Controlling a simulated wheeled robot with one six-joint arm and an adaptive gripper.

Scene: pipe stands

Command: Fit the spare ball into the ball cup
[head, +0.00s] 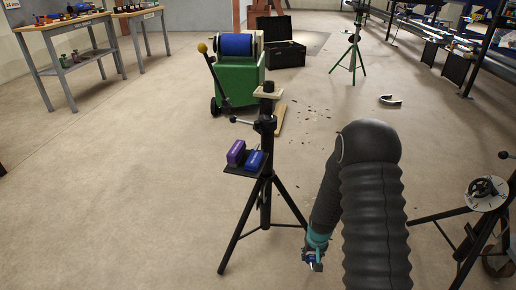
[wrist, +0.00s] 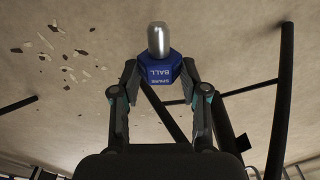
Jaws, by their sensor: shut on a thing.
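My gripper (head: 314,258) hangs low at the end of my dark arm, right of the near black tripod stand's legs. In the wrist view my gripper (wrist: 160,80) is shut on the spare ball (wrist: 160,68), a blue block lettered "SPARE BALL" with a rounded silver metal piece on top. The fingers hold the block's two sides. In the head view only a small bit of it shows between the fingers. I cannot make out the ball cup for certain in either view. The near stand (head: 266,190) carries a small dark tray (head: 240,171).
A purple box (head: 236,152) and a blue box (head: 254,160) sit on the tray. A stand with a pale round plate (head: 487,194) is at the right. A green wheeled cart (head: 238,80) stands behind. Dark scraps lie on the floor; the left floor is clear.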

